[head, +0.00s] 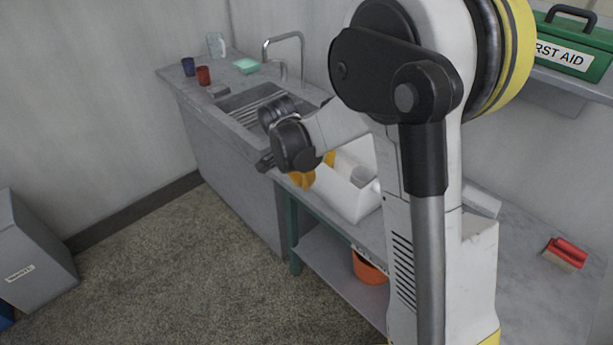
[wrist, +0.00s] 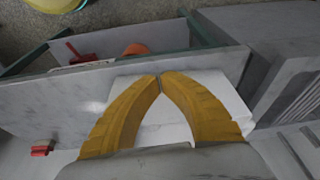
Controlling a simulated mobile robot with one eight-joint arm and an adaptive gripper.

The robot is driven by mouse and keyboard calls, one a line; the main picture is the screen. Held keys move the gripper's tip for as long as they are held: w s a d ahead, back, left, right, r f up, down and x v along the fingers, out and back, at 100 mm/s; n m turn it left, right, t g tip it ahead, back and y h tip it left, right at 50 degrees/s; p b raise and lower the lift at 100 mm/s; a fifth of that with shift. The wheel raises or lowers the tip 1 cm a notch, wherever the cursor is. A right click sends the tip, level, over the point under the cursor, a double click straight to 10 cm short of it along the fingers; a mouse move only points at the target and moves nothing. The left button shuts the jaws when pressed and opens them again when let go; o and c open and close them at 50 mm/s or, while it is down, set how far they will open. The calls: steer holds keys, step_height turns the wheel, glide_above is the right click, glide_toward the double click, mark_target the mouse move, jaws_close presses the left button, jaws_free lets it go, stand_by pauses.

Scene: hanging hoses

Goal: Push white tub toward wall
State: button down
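The white tub (head: 352,196) stands on the grey bench near the sink counter, partly hidden behind my arm in the head view. Pale items show inside it. In the wrist view the tub (wrist: 165,130) lies beyond and between my fingers. My gripper (head: 303,180) is at the tub's near left side in the head view, fingers pointing down. In the wrist view the two yellow fingers of my gripper (wrist: 160,78) meet at their tips with nothing between them. I cannot tell whether they touch the tub.
The sink counter (head: 230,140) with a tap (head: 284,50) and cups (head: 203,76) adjoins the bench. A red-handled brush (head: 566,252) lies at the bench's right. An orange bucket (head: 369,267) stands on the lower shelf. A green first aid box (head: 568,45) sits on a wall shelf.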

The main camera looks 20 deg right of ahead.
steer(key=shift+m, duration=0.4)
steer(key=d+b+x, duration=0.1)
steer(key=x, duration=0.3)
steer(key=b+x, duration=0.2)
steer(key=x, duration=0.2)
steer(key=w+d+b+x, duration=0.1)
steer(key=b+x, duration=0.1)
steer(key=x, duration=0.2)
steer(key=shift+d+r, duration=0.15)
steer(key=shift+d, duration=0.2)
steer(key=shift+w+d+r, duration=0.1)
steer(key=shift+w+d, duration=0.15)
steer(key=shift+d, duration=0.25)
steer(key=shift+w+d, duration=0.1)
steer(key=shift+d, duration=0.1)
glide_toward(348, 174)
steer(key=s+f, duration=0.1)
steer(key=f, duration=0.2)
steer(key=s+f, duration=0.1)
steer(key=f, duration=0.1)
steer(key=shift+s, duration=0.3)
